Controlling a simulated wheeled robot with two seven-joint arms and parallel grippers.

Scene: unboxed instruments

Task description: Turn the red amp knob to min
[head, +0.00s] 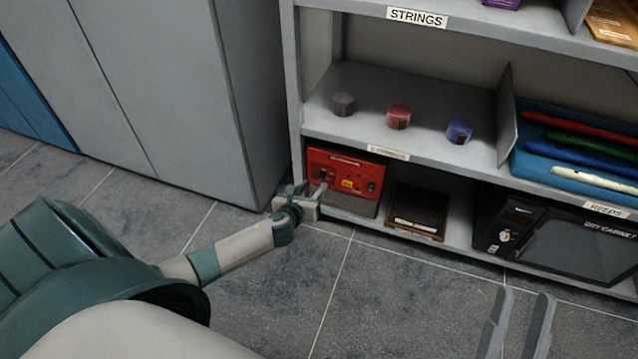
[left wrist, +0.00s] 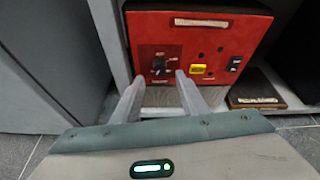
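The red amp (head: 346,172) stands on the bottom shelf at the left end. It also shows in the left wrist view (left wrist: 225,42), with a dark knob (left wrist: 159,64) on the left of its red face, a yellow label and a few dark controls. My left gripper (head: 312,189) is in front of the amp's left side. In the left wrist view its fingers (left wrist: 158,78) are apart, with the knob between and just beyond the tips; I cannot tell whether they touch it. My right gripper (head: 525,294) is open and empty over the floor at the lower right.
A dark brown box (head: 418,213) and a black cabinet (head: 560,240) stand right of the amp. Grey, red and blue round pieces sit on the shelf above (head: 440,145). A grey locker (head: 180,90) is close on the left. The tiled floor in front is clear.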

